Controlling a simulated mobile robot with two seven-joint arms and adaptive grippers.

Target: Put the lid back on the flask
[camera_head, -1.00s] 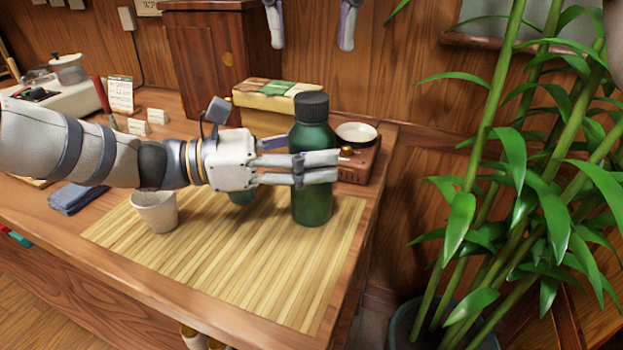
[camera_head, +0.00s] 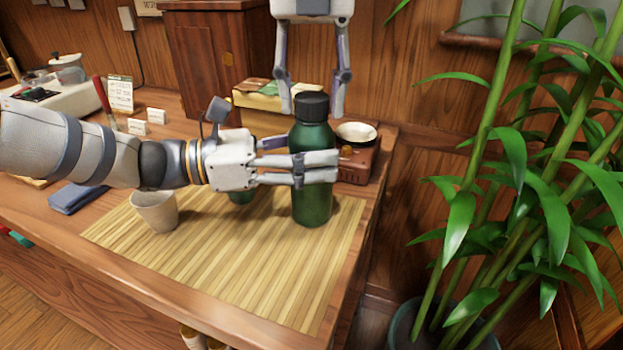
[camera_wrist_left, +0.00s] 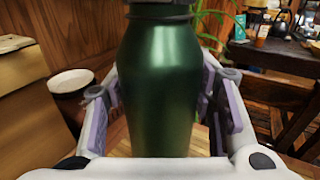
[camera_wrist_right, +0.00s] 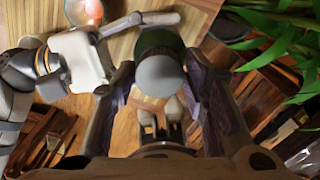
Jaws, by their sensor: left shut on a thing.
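The green flask (camera_head: 311,196) stands upright at the right part of the bamboo mat. A dark ribbed lid (camera_head: 311,105) sits on its top; I cannot tell how firmly it is seated. My left gripper (camera_head: 318,163) is shut around the flask's body from the left. The green body also fills the middle of the left wrist view (camera_wrist_left: 160,85). My right gripper (camera_head: 311,109) points down from above, open, with one finger on each side of the lid. In the right wrist view the round lid top (camera_wrist_right: 160,79) shows between the spread fingers, with gaps visible beside it.
A pale cup (camera_head: 155,212) stands on the bamboo mat (camera_head: 220,270). A green cup (camera_head: 241,196) is partly hidden behind my left gripper. A wooden stand (camera_head: 357,168) with a white bowl (camera_head: 356,132) is right behind the flask. A leafy plant (camera_head: 520,170) stands at right.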

